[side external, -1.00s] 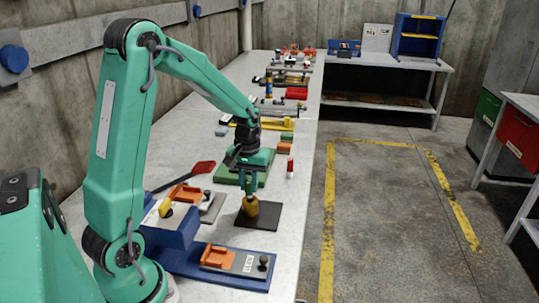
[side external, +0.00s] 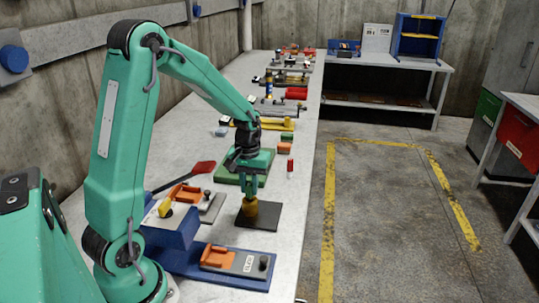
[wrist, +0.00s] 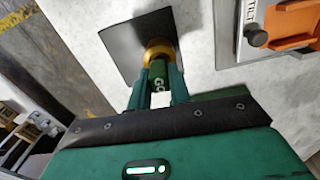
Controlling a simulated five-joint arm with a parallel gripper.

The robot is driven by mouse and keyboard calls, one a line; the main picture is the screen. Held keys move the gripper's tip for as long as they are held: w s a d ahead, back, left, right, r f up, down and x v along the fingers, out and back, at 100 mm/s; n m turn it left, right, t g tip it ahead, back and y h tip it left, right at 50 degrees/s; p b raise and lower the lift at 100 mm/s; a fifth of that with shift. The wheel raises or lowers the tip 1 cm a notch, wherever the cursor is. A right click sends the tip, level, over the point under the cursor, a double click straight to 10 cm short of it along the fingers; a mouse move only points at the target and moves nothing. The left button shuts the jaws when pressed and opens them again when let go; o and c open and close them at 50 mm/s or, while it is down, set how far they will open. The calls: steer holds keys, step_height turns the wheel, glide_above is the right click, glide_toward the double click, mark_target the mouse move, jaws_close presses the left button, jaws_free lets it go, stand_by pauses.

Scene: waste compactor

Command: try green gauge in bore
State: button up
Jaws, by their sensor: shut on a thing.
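A green gauge (wrist: 158,72) marked with letters, seemingly "GO", is between the two fingers of my gripper (wrist: 159,76), which is shut on it. A brass-coloured ring piece (wrist: 158,49) sits right beyond the gauge's far end on a dark square mat (wrist: 129,45). In the side external view my gripper (side external: 249,187) points down directly over the brass piece (side external: 250,208) on the mat (side external: 277,219). The bore is hidden by the gauge and fingers, so I cannot tell how far the gauge is in it.
A blue fixture (side external: 225,265) with an orange clamp (side external: 215,255) lies in front of the mat. A green plate (side external: 228,177) lies behind it and a small red piece (side external: 290,167) stands to the right. A red-headed tool (side external: 203,168) lies left. Several other fixtures line the bench farther back.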

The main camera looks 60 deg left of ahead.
steer(key=shift+f, duration=0.6)
stand_by(0.9)
steer(key=shift+r, duration=4)
stand_by(0.6)
steer(key=shift+w, duration=0.1)
